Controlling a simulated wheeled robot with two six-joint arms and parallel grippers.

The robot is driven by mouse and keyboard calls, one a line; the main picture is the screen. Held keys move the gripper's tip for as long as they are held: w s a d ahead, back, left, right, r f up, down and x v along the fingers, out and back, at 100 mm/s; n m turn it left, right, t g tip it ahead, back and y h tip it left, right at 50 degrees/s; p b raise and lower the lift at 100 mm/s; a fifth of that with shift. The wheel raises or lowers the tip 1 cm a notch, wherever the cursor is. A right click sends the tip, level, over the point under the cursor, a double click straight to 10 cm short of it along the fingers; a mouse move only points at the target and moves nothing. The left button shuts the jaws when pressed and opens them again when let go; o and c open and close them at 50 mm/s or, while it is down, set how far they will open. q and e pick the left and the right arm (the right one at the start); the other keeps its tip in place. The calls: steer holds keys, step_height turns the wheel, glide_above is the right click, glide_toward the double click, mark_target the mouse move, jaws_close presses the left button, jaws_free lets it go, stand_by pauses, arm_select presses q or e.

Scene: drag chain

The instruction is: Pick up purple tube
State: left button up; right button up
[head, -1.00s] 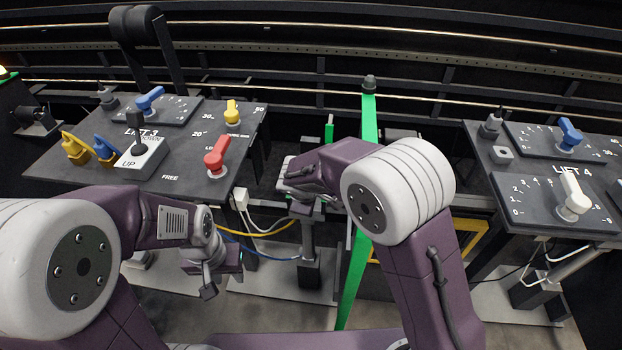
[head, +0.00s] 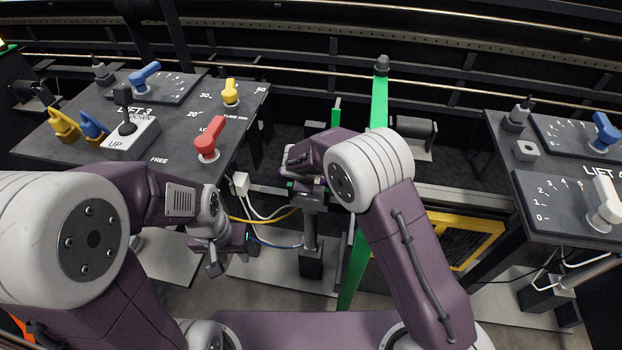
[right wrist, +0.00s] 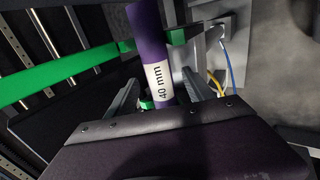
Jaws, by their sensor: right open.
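The purple tube (right wrist: 148,40) with a white "40 mm" label shows in the right wrist view. It stands between the two grey fingers of my right gripper (right wrist: 160,92), which is open, with gaps visible beside the tube. In the head view my right wrist covers the tube, and the right gripper's fingers are mostly hidden beside a grey post. My left gripper (head: 216,264) hangs low at the left, below the edge of the left panel and away from the tube. Whether its fingers are apart is unclear.
A green bar (head: 379,105) rises just right of my right wrist. The left control panel (head: 180,135) carries a red lever (head: 208,140) and several other levers. The right panel (head: 545,200) stands at the far right. Cables (head: 265,215) and a yellow frame (head: 465,240) lie below.

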steer(key=shift+w+d+f, duration=0.1)
steer(key=shift+w+f, duration=0.3)
steer(key=shift+f, duration=0.1)
steer(key=shift+s+r, duration=0.1)
steer(key=shift+c, duration=1.2)
jaws_close()
steer(key=shift+r, duration=0.1)
steer(key=shift+r+p, duration=0.35)
steer(key=shift+p, duration=0.1)
step_height(320, 180, up, 17)
steer(key=p, duration=1.5)
